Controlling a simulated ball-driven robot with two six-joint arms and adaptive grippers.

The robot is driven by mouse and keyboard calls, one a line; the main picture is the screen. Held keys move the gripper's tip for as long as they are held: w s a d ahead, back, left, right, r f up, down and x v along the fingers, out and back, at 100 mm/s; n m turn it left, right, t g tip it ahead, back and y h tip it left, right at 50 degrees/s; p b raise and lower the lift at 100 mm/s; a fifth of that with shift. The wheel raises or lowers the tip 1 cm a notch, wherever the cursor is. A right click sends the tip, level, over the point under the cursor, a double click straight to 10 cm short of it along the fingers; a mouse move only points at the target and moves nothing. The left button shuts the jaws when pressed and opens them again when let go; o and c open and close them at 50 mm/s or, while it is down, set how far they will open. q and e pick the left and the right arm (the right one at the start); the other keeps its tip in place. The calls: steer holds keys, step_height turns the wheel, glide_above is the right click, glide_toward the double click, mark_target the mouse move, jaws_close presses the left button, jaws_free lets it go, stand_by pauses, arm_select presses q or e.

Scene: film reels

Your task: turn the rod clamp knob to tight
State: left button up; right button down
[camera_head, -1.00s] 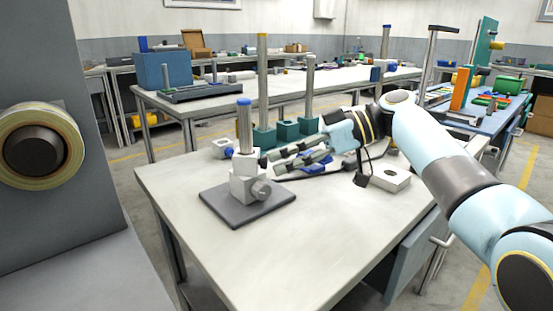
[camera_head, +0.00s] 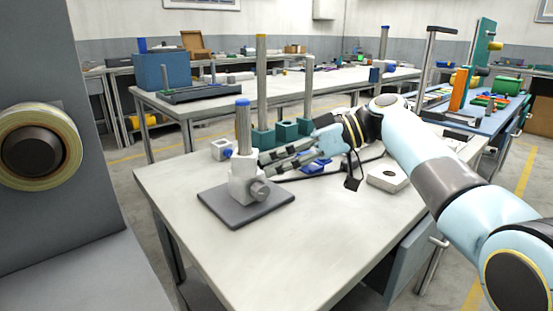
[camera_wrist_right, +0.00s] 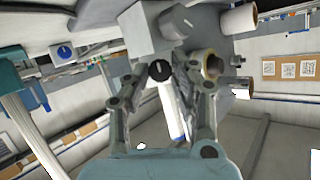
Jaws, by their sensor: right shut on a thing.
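The rod clamp (camera_head: 243,182) is a pale grey block on a dark base plate (camera_head: 225,211). An upright metal rod (camera_head: 243,130) with a blue top stands in it. A grey round knob (camera_head: 259,190) is on its front; it also shows in the right wrist view (camera_wrist_right: 187,22). A black knob with a white mark (camera_wrist_right: 160,71) lies between my right fingertips in the wrist view. My right gripper (camera_head: 265,164) reaches the clamp's right side, shut on this black knob, which its fingers mostly hide in the head view. My left gripper is not in view.
A white block (camera_head: 387,178) with a hole lies right on the bench (camera_head: 300,240). Green-based posts (camera_head: 262,136) and a small blue-knobbed box (camera_head: 221,149) stand behind the clamp. The front of the bench is clear. A grey panel with a reel (camera_head: 38,146) stands at the left.

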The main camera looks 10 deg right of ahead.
steer(key=m+g, duration=0.1)
steer(key=m+g+b, duration=0.1)
steer(key=shift+w+f+m+y, duration=0.2)
steer(key=shift+m+y, duration=0.2)
steer(key=shift+m+b, duration=0.3)
steer(key=shift+m, duration=0.1)
steer(key=shift+r, duration=0.1)
steer(key=c, duration=1.1)
jaws_free()
steer(key=shift+d+r, duration=0.1)
steer(key=shift+d, duration=0.15)
steer(key=v, duration=1.1)
steer(key=shift+w+d, duration=0.15)
steer(key=shift+d, duration=0.15)
